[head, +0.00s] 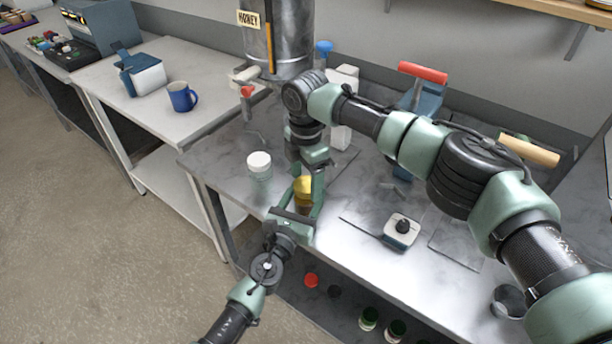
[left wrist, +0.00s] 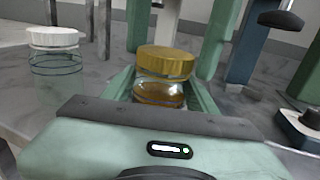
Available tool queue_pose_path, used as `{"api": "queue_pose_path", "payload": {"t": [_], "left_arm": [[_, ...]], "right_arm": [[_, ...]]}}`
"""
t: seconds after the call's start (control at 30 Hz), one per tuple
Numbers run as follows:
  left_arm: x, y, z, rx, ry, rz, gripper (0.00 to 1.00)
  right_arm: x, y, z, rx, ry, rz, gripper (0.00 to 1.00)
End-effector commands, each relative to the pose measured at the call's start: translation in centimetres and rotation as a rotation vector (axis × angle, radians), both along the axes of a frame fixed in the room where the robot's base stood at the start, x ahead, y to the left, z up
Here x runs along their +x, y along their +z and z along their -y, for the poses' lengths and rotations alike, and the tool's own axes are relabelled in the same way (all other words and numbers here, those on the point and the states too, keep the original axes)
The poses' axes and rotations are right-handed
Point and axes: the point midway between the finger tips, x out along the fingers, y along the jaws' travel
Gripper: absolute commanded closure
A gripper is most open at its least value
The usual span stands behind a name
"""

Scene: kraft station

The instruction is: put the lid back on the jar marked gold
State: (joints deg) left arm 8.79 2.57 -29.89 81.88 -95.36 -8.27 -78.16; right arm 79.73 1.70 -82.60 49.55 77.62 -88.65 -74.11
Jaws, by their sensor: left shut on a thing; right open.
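A jar of amber contents (left wrist: 160,92) with a gold lid (left wrist: 165,60) stands between the fingers of my left gripper (left wrist: 160,100). The gold lid (head: 303,185) also shows in the head view, near the table's front edge. My left gripper (head: 303,203) is shut on the jar. My right gripper (head: 309,172) points down just above the lid, open, with its fingers showing on both sides in the left wrist view. Arm parts hide some of the jar in the head view.
A clear jar with a white lid (head: 259,162) stands left of the grippers. A small white device with a black knob (head: 401,230) is to the right. A honey tank (head: 275,40) and a red-handled device (head: 422,73) stand behind. Several small lids or jars, including a red one (head: 311,280), lie below the table edge.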

Motion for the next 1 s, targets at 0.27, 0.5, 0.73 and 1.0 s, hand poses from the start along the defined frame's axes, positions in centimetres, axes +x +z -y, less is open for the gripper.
{"api": "queue_pose_path", "payload": {"t": [0.27, 0.5, 0.73, 1.0], "left_arm": [[0.00, 0.00, -0.01, 0.000, 0.000, 0.000, 1.00], [0.00, 0.00, -0.01, 0.001, 0.000, 0.000, 1.00], [0.00, 0.00, -0.01, 0.001, 0.000, 0.000, 1.00], [0.00, 0.00, 0.01, 0.001, 0.000, 0.000, 1.00]], "right_arm": [[-0.01, 0.02, -0.02, 0.000, 0.000, 0.000, 0.94], [-0.12, -0.09, -0.14, 0.004, -0.174, -0.003, 0.97], [-0.16, -0.12, -0.21, 0.004, -0.769, -0.006, 0.97], [-0.19, -0.15, -0.23, 0.002, -1.509, -0.007, 0.97]]}}
